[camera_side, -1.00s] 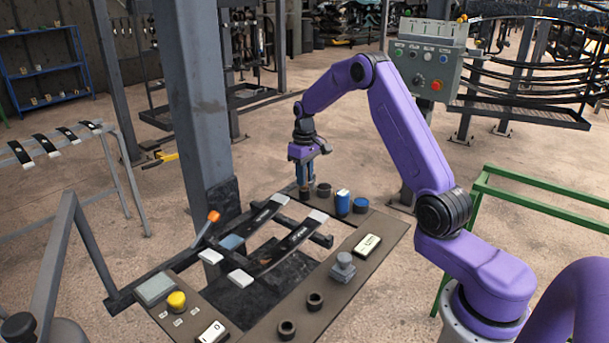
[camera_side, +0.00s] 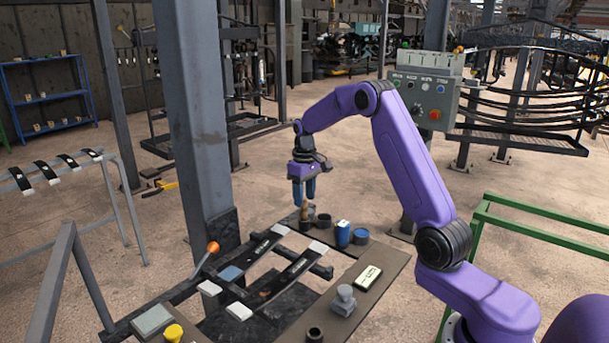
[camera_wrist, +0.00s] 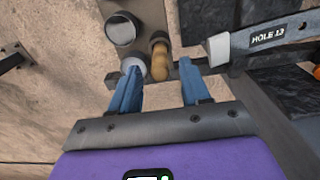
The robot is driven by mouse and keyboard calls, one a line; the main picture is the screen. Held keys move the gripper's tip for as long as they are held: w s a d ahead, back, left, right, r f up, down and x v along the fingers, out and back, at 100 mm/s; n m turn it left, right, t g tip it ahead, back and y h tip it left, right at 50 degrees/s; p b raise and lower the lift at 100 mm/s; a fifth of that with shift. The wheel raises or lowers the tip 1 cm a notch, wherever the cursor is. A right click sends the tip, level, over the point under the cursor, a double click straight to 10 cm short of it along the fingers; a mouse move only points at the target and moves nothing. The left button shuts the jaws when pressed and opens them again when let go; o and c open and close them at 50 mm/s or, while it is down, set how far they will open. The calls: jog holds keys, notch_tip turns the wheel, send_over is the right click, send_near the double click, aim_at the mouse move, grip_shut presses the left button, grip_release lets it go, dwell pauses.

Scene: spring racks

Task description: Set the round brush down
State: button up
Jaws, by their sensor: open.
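The round brush (camera_side: 304,211) shows as a tan, upright handle in a dark round holder (camera_side: 305,226) at the back corner of the bench. Its rounded tan end also shows in the wrist view (camera_wrist: 159,61), between and just beyond my fingertips. My gripper (camera_side: 304,195), with blue fingers, is directly above the handle. It is open, with a wide gap between the fingers in the wrist view (camera_wrist: 160,80). The fingers appear apart from the brush. The brush's lower part is hidden in the holder.
An empty dark holder (camera_side: 323,220), a blue can (camera_side: 343,234) and a blue cup (camera_side: 361,237) stand close to the right. Dark spring leaves (camera_side: 285,272) lie at left on the rack. A grey column (camera_side: 195,110) rises behind.

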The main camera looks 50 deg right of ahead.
notch_tip(320, 180, up, 8)
jog(key=shift+r, duration=0.15)
jog(key=s+a+r+n, duration=0.1)
jog(key=s+a+n, duration=0.25)
jog(key=a, duration=0.85)
jog(key=s+a+n, duration=0.4)
jog(key=s+a, duration=0.7)
jog(key=s, duration=0.3)
jog(key=s+f+n, duration=0.2)
jog(key=s, duration=0.8)
jog(key=s+f+n, duration=0.2)
jog(key=s+n, duration=0.1)
jog(key=s, duration=0.8)
jog(key=shift+d, duration=0.25)
